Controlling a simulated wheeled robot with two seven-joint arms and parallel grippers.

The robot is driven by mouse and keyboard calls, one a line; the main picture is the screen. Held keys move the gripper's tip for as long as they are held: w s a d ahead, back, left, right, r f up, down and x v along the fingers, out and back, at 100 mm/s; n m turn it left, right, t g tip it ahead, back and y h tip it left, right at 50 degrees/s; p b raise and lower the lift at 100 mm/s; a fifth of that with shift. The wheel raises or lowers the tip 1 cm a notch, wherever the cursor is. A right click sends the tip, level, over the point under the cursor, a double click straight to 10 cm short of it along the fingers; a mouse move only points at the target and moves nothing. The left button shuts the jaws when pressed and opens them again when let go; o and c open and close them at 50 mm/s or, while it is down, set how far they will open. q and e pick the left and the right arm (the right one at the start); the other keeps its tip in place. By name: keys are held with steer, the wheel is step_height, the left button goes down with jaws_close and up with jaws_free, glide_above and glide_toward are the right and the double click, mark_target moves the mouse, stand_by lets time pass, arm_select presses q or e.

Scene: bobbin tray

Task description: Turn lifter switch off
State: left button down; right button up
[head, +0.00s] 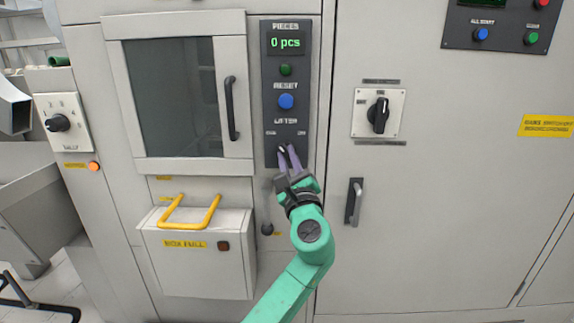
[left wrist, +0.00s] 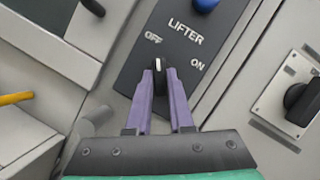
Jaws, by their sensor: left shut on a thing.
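The lifter switch is a small black knob with a white mark, low on the dark control panel (head: 270,90). In the left wrist view the knob (left wrist: 158,64) sits below the labels OFF and ON, and its white mark points up in the picture, toward OFF. My left gripper (head: 288,152) has its two purple fingers at the switch. In the left wrist view the gripper (left wrist: 162,78) is shut on the knob, one finger on each side, and the fingers hide its lower part. My right gripper is not in view.
Above the switch are a blue reset button (head: 286,102), a green button (head: 285,70) and a display (head: 286,43) reading 0 pcs. A windowed door with a black handle (head: 232,108) is to the left. A box with a yellow handle (head: 190,224) juts out below it.

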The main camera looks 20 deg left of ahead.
arm_select(q)
steer(key=shift+n, duration=0.8)
steer(key=c, duration=0.8)
jaws_free()
steer(key=b+v, duration=0.3)
steer(key=v, duration=1.1)
steer(key=shift+s+d+b, duration=0.25)
steer(key=shift+d+b, duration=0.05)
steer(key=shift+b, duration=0.1)
